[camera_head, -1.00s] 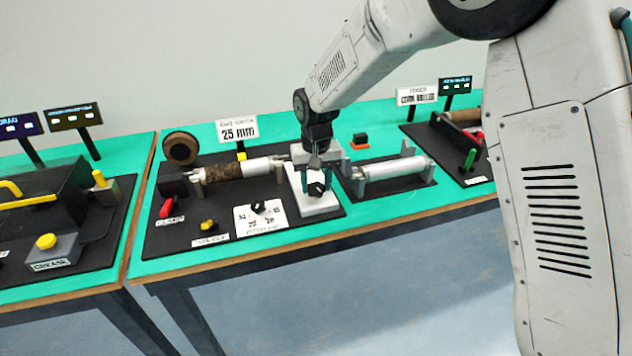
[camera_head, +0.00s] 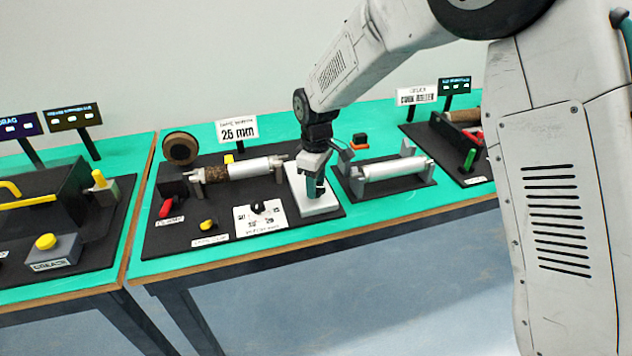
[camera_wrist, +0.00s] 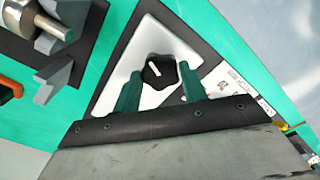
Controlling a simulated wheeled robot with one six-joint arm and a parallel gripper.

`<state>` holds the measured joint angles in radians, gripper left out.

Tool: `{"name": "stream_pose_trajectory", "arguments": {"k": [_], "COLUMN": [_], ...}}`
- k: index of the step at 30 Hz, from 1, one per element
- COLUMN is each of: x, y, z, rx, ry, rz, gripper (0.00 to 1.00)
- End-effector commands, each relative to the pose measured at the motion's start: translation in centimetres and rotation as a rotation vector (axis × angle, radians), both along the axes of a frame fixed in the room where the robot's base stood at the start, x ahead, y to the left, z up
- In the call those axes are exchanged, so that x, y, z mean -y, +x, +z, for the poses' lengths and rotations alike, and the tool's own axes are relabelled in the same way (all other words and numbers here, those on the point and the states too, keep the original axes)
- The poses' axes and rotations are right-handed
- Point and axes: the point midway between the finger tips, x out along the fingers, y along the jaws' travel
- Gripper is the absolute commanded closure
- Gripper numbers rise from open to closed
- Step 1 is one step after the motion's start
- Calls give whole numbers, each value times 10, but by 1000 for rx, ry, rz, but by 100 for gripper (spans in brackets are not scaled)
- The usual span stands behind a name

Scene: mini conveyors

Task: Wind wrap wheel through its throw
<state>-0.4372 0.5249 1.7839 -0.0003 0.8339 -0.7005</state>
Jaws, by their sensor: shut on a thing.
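The wrap wheel shows in the wrist view as a black lobed knob (camera_wrist: 157,72) with a white pointer mark, on a white plate (camera_wrist: 133,50). My gripper (camera_wrist: 162,80) has its two green fingers on either side of the knob, shut on it. In the head view my gripper (camera_head: 315,186) points down over the white plate (camera_head: 320,207) and hides the knob. Left of it, a white roller (camera_head: 256,165) partly wrapped in brown material lies on supports.
A sign (camera_head: 237,130) stands behind. A second white roller (camera_head: 393,170) rests on the right.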

Motion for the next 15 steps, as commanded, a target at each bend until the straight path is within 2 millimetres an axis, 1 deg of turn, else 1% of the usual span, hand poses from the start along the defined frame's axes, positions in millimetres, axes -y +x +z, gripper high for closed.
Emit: {"name": "stream_pose_trajectory", "arguments": {"k": [1,15], "x": [-2,-2], "y": [2,3], "z": [3,3], "rx": [8,9], "ry": [4,3], "rz": [42,489], "gripper": [81,81]}}
